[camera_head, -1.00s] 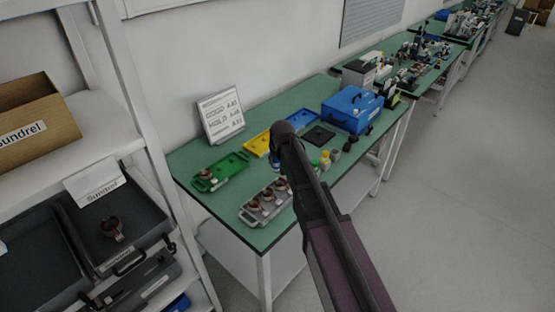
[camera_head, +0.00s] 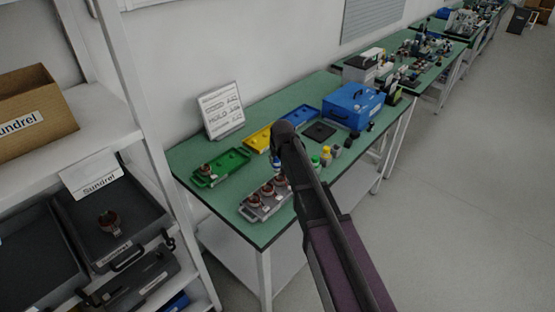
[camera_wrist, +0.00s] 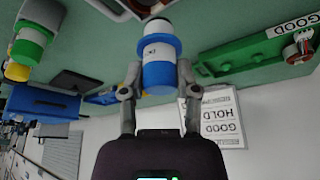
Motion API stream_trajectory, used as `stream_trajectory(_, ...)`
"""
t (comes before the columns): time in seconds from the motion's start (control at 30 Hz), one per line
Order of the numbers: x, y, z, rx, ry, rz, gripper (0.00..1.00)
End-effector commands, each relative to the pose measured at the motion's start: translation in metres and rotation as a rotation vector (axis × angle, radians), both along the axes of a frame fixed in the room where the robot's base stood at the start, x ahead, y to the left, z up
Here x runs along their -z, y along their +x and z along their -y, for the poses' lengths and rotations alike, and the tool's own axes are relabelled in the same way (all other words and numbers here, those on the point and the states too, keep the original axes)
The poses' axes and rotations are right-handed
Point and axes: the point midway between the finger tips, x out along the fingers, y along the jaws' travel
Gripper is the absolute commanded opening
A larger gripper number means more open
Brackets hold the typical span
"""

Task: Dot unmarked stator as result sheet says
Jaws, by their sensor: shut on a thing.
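My gripper (camera_wrist: 158,82) is shut on a blue bottle (camera_wrist: 158,68) with a white label and a pale top, held above the bench. In the head view my wrist hides most of the gripper. A grey tray (camera_head: 246,213) at the bench's front holds three copper-coloured stators (camera_head: 267,191), left of and below my gripper. A green tray (camera_head: 236,160) holds one stator (camera_head: 206,169); it also shows in the wrist view (camera_wrist: 245,62) with a GOOD label. The result sheet (camera_head: 221,111) stands behind; HOLD and GOOD are readable in the wrist view. Dots on the stators are too small to tell.
A yellow tray (camera_head: 259,138), blue tray (camera_head: 299,115), black mat (camera_head: 319,132) and blue case (camera_head: 352,106) stand along the back. Green-capped (camera_wrist: 28,45) and yellow (camera_head: 326,157) bottles are right of my gripper. Left, a shelf tray (camera_head: 140,232) holds another stator (camera_head: 110,222).

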Motion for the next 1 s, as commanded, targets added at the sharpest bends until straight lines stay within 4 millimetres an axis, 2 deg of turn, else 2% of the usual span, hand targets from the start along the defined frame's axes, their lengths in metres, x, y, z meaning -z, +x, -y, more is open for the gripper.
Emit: stream_trajectory(1.0,0.0055,0.0005,0.0013,0.001,0.000,0.000,0.00)
